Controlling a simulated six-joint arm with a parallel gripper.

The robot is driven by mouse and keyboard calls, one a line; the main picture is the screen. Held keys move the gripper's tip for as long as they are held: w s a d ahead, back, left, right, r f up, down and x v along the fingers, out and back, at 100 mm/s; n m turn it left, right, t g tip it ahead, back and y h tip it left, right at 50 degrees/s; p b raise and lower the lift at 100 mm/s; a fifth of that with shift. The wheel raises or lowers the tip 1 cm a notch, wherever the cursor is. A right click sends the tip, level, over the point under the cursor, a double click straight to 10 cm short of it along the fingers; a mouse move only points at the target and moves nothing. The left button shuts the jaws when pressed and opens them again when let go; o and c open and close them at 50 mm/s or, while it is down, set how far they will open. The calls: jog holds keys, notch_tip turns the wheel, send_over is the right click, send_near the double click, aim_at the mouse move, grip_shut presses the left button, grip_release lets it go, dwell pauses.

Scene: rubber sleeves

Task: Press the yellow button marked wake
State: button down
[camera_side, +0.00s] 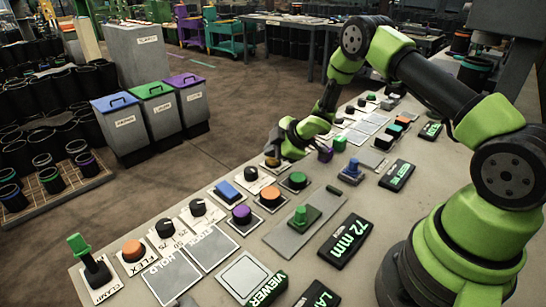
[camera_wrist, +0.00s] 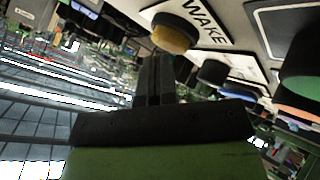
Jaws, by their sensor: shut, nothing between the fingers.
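The yellow button (camera_wrist: 174,36) is a short round cap with a dark top edge. It stands on a white plate marked WAKE (camera_wrist: 203,33) in the wrist view. In the side view the yellow button (camera_side: 272,162) is small and partly hidden by my gripper (camera_side: 273,150). My gripper also shows in the wrist view (camera_wrist: 155,60), with its two dark fingers together and nothing between them. The fingertips are close to the button, just beside its lower left edge in that view. I cannot tell whether they touch it.
The panel (camera_side: 300,262) carries several other controls and labels. Lidded bins (camera_side: 153,112) stand on the floor to the left.

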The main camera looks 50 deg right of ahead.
aim_at(273, 159)
jog(key=shift+r, duration=0.8)
jog(key=shift+r, duration=2.55)
